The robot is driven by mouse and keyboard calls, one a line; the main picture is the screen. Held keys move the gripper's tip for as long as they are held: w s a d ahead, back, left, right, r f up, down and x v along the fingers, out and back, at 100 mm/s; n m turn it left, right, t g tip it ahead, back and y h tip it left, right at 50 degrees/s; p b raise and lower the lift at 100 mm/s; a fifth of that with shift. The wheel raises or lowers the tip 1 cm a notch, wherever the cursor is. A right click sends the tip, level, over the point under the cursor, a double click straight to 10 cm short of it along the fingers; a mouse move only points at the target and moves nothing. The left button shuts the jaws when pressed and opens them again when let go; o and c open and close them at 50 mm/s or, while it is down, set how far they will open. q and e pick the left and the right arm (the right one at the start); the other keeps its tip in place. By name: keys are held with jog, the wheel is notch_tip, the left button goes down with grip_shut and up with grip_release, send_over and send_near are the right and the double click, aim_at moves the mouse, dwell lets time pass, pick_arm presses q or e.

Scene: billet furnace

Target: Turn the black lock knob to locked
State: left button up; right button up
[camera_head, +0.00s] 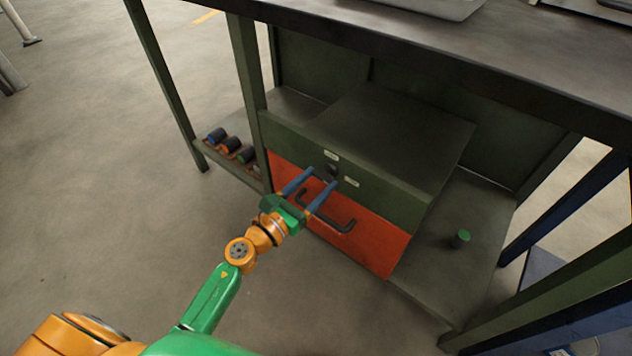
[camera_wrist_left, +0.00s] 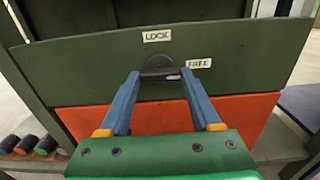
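The black lock knob (camera_wrist_left: 158,66) sits on the dark green front panel (camera_wrist_left: 90,70), above the orange drawer front (camera_wrist_left: 240,112). The LOCK label (camera_wrist_left: 157,36) is above it and the FREE label (camera_wrist_left: 198,63) to its right. A pale mark on the knob's lower right points roughly toward FREE. In the head view the knob (camera_head: 333,170) shows small and dark, partly hidden by my left gripper (camera_head: 322,176). Its blue fingers are open, one on each side of the knob. The wrist view shows gaps beside it; I cannot tell whether the tips reach it in depth.
A dark bar handle (camera_head: 328,211) crosses the orange front below my fingers. A low side shelf holds several dark cylinders with coloured ends (camera_head: 231,145). The bench top (camera_head: 400,40) overhangs the panel. The left floor is clear.

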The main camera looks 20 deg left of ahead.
pick_arm(q)
jog(key=c, duration=0.6)
jog(key=shift+c, duration=0.2)
